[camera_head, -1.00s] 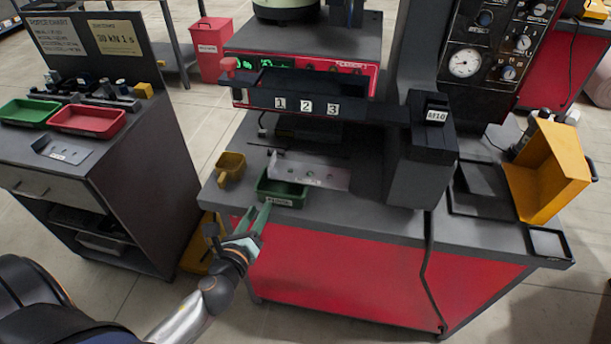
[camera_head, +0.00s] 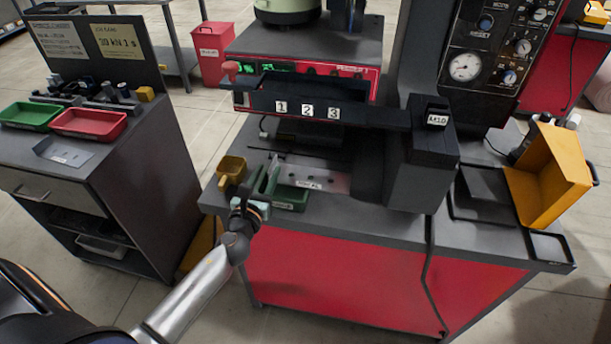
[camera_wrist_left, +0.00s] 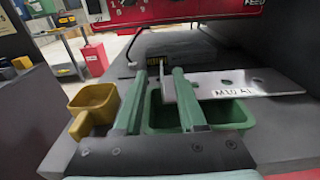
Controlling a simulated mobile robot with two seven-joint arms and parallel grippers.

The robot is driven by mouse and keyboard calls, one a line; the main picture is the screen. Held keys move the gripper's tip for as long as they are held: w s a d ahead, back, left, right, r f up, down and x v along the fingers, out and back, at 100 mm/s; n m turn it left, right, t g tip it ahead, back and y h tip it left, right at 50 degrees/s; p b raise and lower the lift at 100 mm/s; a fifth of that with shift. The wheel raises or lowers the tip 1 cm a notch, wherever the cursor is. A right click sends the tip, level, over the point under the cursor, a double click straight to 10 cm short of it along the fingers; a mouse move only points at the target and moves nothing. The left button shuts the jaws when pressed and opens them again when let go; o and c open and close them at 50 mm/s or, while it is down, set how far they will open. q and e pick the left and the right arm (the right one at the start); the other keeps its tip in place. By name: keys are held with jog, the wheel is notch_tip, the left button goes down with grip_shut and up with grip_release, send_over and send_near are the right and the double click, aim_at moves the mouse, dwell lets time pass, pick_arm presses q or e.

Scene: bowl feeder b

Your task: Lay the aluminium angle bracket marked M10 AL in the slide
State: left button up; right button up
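The aluminium angle bracket (camera_head: 334,178), a silvery plate with holes, lies on the bench under the black numbered front. Its label reads M10 AL in the left wrist view (camera_wrist_left: 270,80), and its bent-up flange is at its left end. My left gripper (camera_head: 268,174) is at that end. In the left wrist view its two green fingers (camera_wrist_left: 164,98) stand apart, with the flange between them and a gap visible on the left side. A green tray (camera_head: 291,197) sits under the bracket's near side. I cannot pick out the slide with certainty. My right gripper is not in view.
A yellow scoop-like cup (camera_head: 232,168) stands just left of my gripper. A dark block marked M10 (camera_head: 425,150) bounds the right. Another plate (camera_head: 64,152) and red (camera_head: 88,123) and green trays lie on the left bench. The black front (camera_head: 300,106) overhangs the bracket.

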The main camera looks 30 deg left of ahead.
aim_at(276, 155)
pick_arm(q)
jog(key=x, duration=0.4)
jog(key=shift+w+f, duration=0.2)
grip_shut()
dwell(1.2)
